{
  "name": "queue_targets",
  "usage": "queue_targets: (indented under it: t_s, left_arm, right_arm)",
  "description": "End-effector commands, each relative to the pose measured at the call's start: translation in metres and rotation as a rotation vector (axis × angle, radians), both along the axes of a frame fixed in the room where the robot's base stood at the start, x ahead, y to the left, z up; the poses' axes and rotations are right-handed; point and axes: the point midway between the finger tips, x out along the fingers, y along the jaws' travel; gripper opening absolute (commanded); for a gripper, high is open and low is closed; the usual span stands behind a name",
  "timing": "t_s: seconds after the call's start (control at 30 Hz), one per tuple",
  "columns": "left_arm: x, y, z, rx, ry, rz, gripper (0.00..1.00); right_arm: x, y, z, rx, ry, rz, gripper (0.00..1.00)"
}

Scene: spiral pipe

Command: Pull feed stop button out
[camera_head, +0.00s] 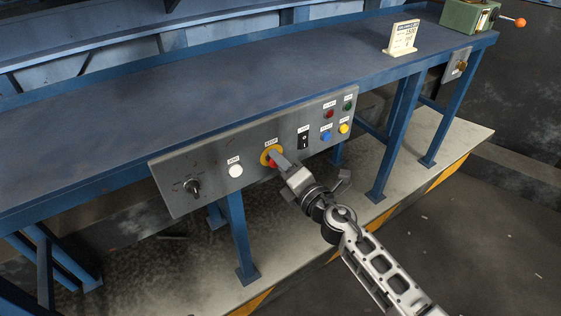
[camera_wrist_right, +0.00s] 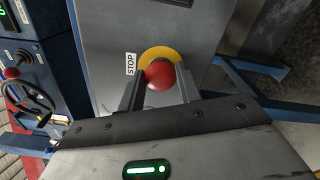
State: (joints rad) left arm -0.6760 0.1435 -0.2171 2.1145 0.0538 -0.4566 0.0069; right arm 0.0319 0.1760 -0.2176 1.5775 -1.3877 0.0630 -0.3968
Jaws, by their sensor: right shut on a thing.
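The feed stop button is a red knob on a yellow disc, set in a grey control panel (camera_head: 215,172). In the head view the red knob (camera_head: 272,163) shows partly, with the yellow disc (camera_head: 264,156) around it and a STOP label above. In the right wrist view the red knob (camera_wrist_right: 160,75) sits between the two fingers, with the yellow disc (camera_wrist_right: 163,54) behind it. My right gripper (camera_head: 279,160) reaches the panel from the lower right and is shut on the red knob. Its fingers also show in the wrist view (camera_wrist_right: 160,88). My left gripper is not in view.
The panel also bears a white button (camera_head: 236,171), a rotary knob (camera_head: 192,187), a black switch (camera_head: 304,138) and several small coloured buttons at the right. The blue table (camera_head: 130,100) stands behind the panel. A small sign (camera_head: 402,38) stands on the table.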

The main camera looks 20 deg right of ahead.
Motion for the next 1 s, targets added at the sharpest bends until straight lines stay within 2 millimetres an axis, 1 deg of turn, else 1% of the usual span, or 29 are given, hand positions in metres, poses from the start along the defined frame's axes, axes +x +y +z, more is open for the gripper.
queue_targets:
  t_s: [0.2,0.23,0.3,0.57,0.67,0.77,0.87,1.0]
  left_arm:
    - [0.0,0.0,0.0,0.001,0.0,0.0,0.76]
    - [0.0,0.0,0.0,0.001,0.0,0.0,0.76]
    - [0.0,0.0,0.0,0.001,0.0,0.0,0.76]
    - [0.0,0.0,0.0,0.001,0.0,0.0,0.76]
    - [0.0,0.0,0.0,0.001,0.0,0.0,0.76]
    - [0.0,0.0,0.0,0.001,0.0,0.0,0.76]
    - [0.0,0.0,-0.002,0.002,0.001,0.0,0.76]
    - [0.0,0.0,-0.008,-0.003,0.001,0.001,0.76]
  right_arm:
    - [-0.001,-0.001,0.0,0.002,0.001,0.0,0.0]
    - [-0.001,-0.001,0.0,0.002,0.001,0.0,0.4]
    - [-0.001,-0.001,0.0,0.001,0.001,0.0,0.55]
    - [-0.001,-0.001,0.0,0.001,0.001,0.0,0.55]
    - [-0.006,-0.002,-0.001,0.0,0.001,0.0,0.55]
    - [-0.018,-0.005,-0.001,0.0,0.003,0.0,0.55]
    - [-0.037,-0.011,-0.003,-0.002,0.004,0.0,0.55]
    - [-0.071,-0.02,-0.004,0.0,0.005,0.0,0.55]
